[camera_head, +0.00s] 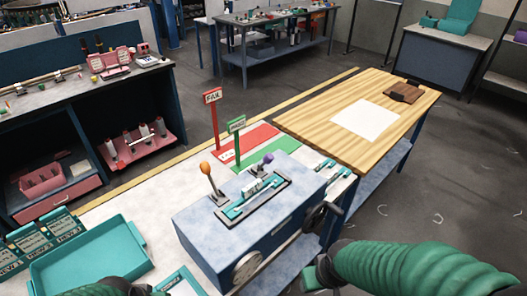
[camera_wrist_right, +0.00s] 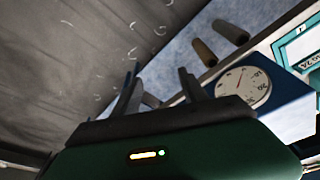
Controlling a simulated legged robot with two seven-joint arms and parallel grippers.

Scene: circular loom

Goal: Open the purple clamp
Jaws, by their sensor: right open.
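The purple clamp shows as a lever with a purple knob (camera_head: 268,158) on top of the blue-grey machine box (camera_head: 208,228), at the back of a teal and white fixture (camera_head: 250,198). Its lever stands roughly upright, and its lower part is partly hidden by the fixture. A second lever with an orange knob (camera_head: 205,168) stands to its left. My right gripper (camera_head: 316,274) is low at the box's front right, apart from the purple knob. In the wrist view its two fingers (camera_wrist_right: 158,90) are spread with nothing between them. Only a sliver of my left arm shows at the bottom edge.
A black handwheel (camera_head: 322,216) juts from the box's right side. A round gauge (camera_head: 248,268) is on its front; it also shows in the wrist view (camera_wrist_right: 246,88). FAIL (camera_head: 212,97) and green (camera_head: 236,125) signs stand behind. A teal tray (camera_head: 90,258) lies left.

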